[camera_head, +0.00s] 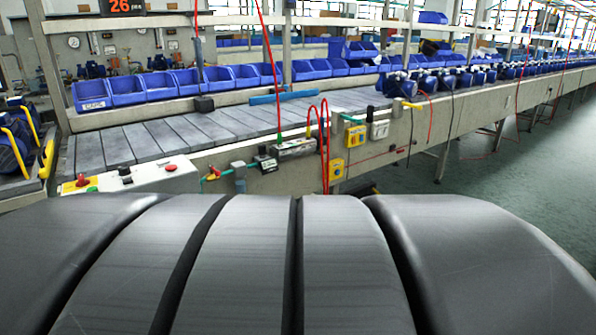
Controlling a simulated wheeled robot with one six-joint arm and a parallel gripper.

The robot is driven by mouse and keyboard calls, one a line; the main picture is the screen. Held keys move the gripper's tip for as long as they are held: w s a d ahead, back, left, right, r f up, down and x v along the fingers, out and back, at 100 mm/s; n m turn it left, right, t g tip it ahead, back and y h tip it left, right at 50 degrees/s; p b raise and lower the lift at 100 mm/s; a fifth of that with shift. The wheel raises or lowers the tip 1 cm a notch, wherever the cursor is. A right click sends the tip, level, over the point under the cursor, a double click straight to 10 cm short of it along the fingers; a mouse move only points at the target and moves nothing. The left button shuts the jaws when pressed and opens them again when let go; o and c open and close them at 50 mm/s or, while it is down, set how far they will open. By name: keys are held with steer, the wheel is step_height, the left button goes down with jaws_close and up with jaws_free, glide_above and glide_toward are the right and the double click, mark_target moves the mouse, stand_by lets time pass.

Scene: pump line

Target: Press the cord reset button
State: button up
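My gripper is not in view. A pale control box (145,181) stands at the lower left, on the near side of the conveyor. It bears a red button on a yellow base (82,181), a green button (92,189), a black knob (124,172) and another red button (171,168). Yellow boxes with small controls hang on the conveyor's side, one upper (356,136) and one lower (336,169). A grey switch box (379,129) sits to their right. No label reads clearly, so I cannot tell which control is the cord reset button.
The slatted conveyor (170,136) runs behind the boxes, with blue bins (127,90) and blue pumps (480,75) along the line. Red cords and hoses (326,150) hang by the side. Green floor (500,175) is open at right. The lower view is blocked.

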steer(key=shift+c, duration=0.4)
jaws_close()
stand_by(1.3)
